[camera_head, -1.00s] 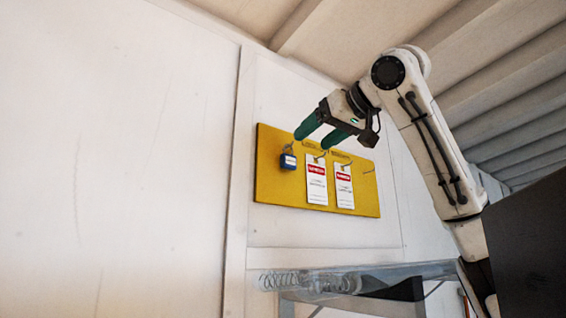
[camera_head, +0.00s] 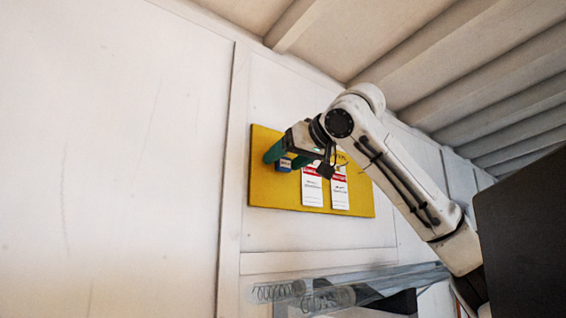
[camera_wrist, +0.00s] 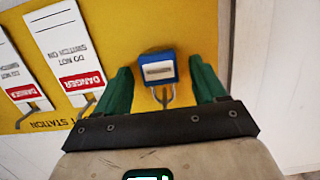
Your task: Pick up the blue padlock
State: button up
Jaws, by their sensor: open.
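The blue padlock (camera_wrist: 158,68) hangs by its shackle at the end of the yellow board (camera_head: 262,190). In the wrist view it lies between the two green fingers of my gripper (camera_wrist: 158,88), with a gap on each side. In the head view the padlock (camera_head: 284,165) is partly hidden by my gripper (camera_head: 282,156). My gripper is open, its fingers on either side of the padlock and not visibly touching it.
Two white and red danger tags (camera_head: 312,190) (camera_head: 339,193) hang on hooks beside the padlock. The board is fixed to a white wall (camera_head: 140,170). A grey shelf with coiled springs (camera_head: 278,292) is below.

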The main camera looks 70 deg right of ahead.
jog(key=c, duration=1.2)
jog(key=shift+r+p, duration=0.3)
jog(key=shift+r+p, duration=0.4)
jog(key=shift+p, duration=0.05)
jog(key=shift+r+p, duration=0.15)
jog(key=shift+p, duration=0.15)
